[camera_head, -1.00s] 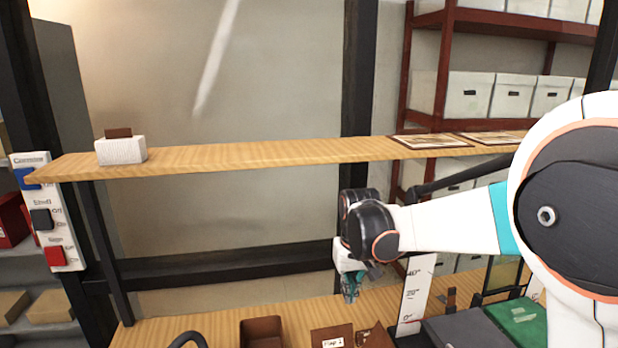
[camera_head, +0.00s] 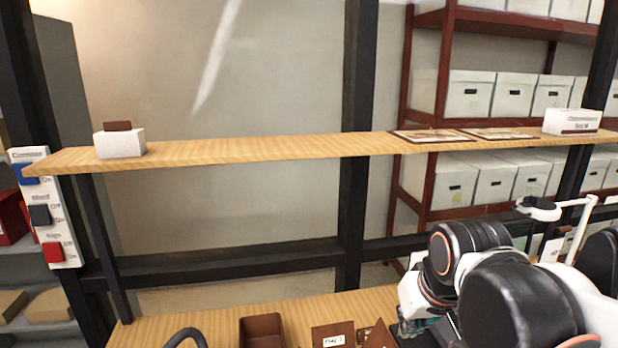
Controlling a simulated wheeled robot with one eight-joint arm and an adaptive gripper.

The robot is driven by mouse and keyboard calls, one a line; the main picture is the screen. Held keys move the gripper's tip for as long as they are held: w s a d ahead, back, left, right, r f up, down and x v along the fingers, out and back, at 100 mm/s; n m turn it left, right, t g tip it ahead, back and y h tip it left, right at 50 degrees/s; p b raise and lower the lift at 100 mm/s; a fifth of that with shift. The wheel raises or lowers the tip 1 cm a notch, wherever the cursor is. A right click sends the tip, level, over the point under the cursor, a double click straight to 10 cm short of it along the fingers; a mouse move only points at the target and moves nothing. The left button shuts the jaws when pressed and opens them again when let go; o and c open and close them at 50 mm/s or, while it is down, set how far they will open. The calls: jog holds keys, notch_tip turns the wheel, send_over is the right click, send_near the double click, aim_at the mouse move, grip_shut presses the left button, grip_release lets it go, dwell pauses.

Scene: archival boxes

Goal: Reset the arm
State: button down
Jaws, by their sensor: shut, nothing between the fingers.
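My arm is folded low at the right of the head view, over the lower wooden worktop. My gripper (camera_head: 416,326) hangs below the wrist at the bottom edge, to the right of the small brown pieces. Only a bit of its teal and dark parts shows; it is shut and empty. The fingertips are mostly hidden by my wrist and the crowded worktop.
A wooden shelf (camera_head: 250,150) crosses the view, with a white block (camera_head: 120,144) at left, flat framed sheets (camera_head: 432,136) and a white box (camera_head: 572,121) at right. Below, a brown open box (camera_head: 262,331) and a labelled card (camera_head: 333,336) stand on the worktop (camera_head: 190,319).

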jog(key=s+d+f+t+b, duration=0.1)
jog(key=s+d+f+t, duration=0.1)
jog(key=s, duration=0.6)
jog(key=shift+s+d+f+m, duration=0.2)
jog(key=shift+s+f+m, duration=0.1)
jog(key=shift+f, duration=0.35)
jog(key=shift+w, duration=0.1)
